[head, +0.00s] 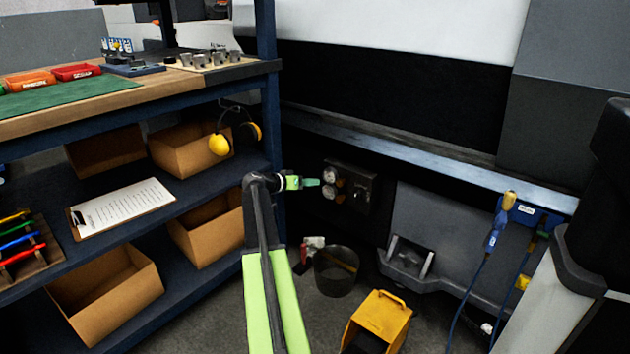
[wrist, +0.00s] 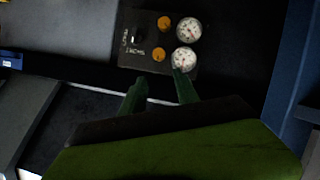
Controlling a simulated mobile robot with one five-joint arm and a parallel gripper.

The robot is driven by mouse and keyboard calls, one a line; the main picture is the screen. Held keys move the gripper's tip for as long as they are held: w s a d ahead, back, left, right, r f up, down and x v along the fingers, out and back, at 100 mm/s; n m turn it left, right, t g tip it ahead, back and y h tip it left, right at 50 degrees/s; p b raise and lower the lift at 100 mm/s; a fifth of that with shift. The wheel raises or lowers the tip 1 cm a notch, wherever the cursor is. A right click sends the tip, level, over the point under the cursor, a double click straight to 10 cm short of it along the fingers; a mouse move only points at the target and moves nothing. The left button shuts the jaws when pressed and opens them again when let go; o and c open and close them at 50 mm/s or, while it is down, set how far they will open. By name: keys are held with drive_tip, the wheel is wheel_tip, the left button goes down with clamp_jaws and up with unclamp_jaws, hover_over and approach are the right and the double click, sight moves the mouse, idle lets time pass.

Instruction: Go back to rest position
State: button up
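My gripper (head: 312,182) is held out on my arm in front of a dark gauge panel (head: 362,187) on the machine's side. In the wrist view its two green fingers (wrist: 160,84) stand apart with nothing between them, so it is open and empty. The panel (wrist: 147,72) shows there with two white dial gauges, the upper one (wrist: 188,28) and the lower one (wrist: 184,60). Two orange round parts, an upper one (wrist: 164,23) and a lower one (wrist: 159,54), and a dark knob (wrist: 138,36) sit beside the gauges. I cannot tell whether a fingertip touches the panel.
A dark bin (head: 335,272) and a yellow container (head: 383,316) stand on the floor. A blue-handled tool (head: 493,237) hangs at right.

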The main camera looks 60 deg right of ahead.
idle(0.4)
drive_tip(key=w+a+f+n+t+y+p, duration=0.1)
drive_tip(key=w+a+n+t+y+p, duration=0.15)
drive_tip(key=w+a, duration=0.75)
drive_tip(key=w+a+f+n+t+y+p, duration=0.1)
drive_tip(key=w+a+f+n+y+p, duration=0.15)
drive_tip(key=a, duration=1.45)
drive_tip(key=w+a+f+n+t+y+p, duration=0.15)
drive_tip(key=w+a+n, duration=0.4)
drive_tip(key=a, duration=0.85)
drive_tip(key=s+a+r+n+y+p, duration=0.1)
drive_tip(key=s+a+n+y+p, duration=0.2)
drive_tip(key=a, duration=1.6)
drive_tip(key=a+r+n+y+p, duration=0.2)
drive_tip(key=a+n+y+p, duration=0.15)
drive_tip(key=a, duration=1.45)
wheel_tip(320, 180, up, 37)
drive_tip(key=n+p, duration=0.1)
drive_tip(key=p, duration=3.6)
drive_tip(key=shift+a+t, duration=0.3)
